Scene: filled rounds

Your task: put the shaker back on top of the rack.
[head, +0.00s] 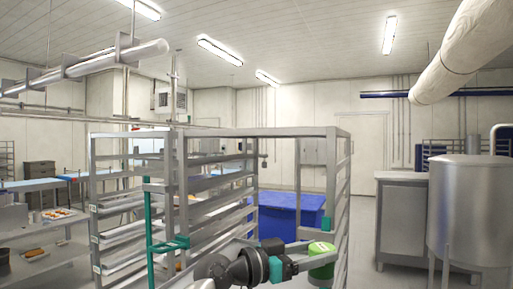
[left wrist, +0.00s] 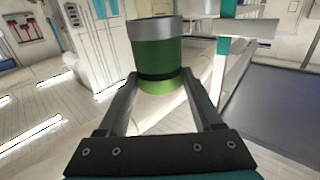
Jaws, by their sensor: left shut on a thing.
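The shaker (head: 322,262) is a green cylinder low in the middle of the head view. In the left wrist view the shaker (left wrist: 157,55) is green with a grey end and sits between the two fingers. My left gripper (head: 303,264) is shut on it, and its fingers also show in the left wrist view (left wrist: 160,88). The rack (head: 250,132) is a tall grey metal frame with several tray levels. In the head view the shaker appears well below the rack's top bars, near its right posts; its exact depth is unclear. My right gripper is out of view.
A blue bin (head: 285,213) shows through the rack's frame. A grey cabinet (head: 402,215) and a steel tank (head: 470,205) stand at the right. Work tables with trays are at the left. Floor shows between the rack and the cabinet.

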